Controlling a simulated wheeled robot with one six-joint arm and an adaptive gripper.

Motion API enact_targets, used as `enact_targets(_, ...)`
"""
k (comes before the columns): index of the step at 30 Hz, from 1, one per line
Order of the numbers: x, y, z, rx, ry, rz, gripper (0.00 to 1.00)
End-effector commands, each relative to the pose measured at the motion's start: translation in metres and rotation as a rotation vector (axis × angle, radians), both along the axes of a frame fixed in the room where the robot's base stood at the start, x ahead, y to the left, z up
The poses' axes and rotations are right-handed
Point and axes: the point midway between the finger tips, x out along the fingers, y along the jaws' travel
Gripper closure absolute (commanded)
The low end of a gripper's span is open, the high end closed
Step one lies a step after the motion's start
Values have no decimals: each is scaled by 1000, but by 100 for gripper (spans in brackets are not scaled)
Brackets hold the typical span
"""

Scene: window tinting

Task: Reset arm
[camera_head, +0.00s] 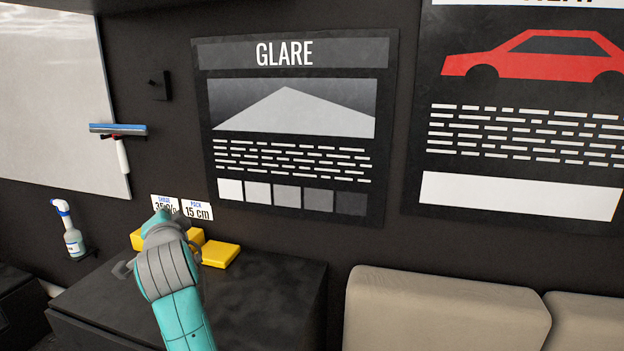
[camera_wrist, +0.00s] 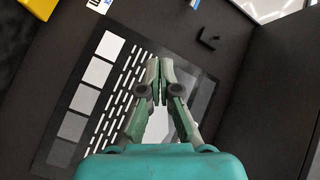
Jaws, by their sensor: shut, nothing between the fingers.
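My arm reaches up from the bottom of the head view, over the dark cabinet top. My gripper (camera_wrist: 158,88) shows in the wrist view with its grey fingers together and nothing between them. In the head view the arm's end covers part of the yellow blocks and the small cards, and the fingers are hard to make out. In the wrist view the GLARE poster (camera_wrist: 72,128) lies behind the fingers, tilted.
Yellow blocks (camera_head: 220,255) lie on the dark cabinet (camera_head: 270,300). A spray bottle (camera_head: 72,235) and a squeegee (camera_head: 118,130) are at the left wall. A wall hook (camera_head: 160,86) sticks out above. A beige sofa (camera_head: 440,310) stands at the right.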

Motion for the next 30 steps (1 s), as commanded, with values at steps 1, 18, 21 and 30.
enact_targets(1,1,-15,-30,-27,-2,-8,100)
enact_targets(18,-54,-176,-262,-288,-71,-68,100)
enact_targets(21,-75,-206,-294,-331,-79,-77,100)
enact_targets(30,-148,-286,-367,-453,-97,-106,100)
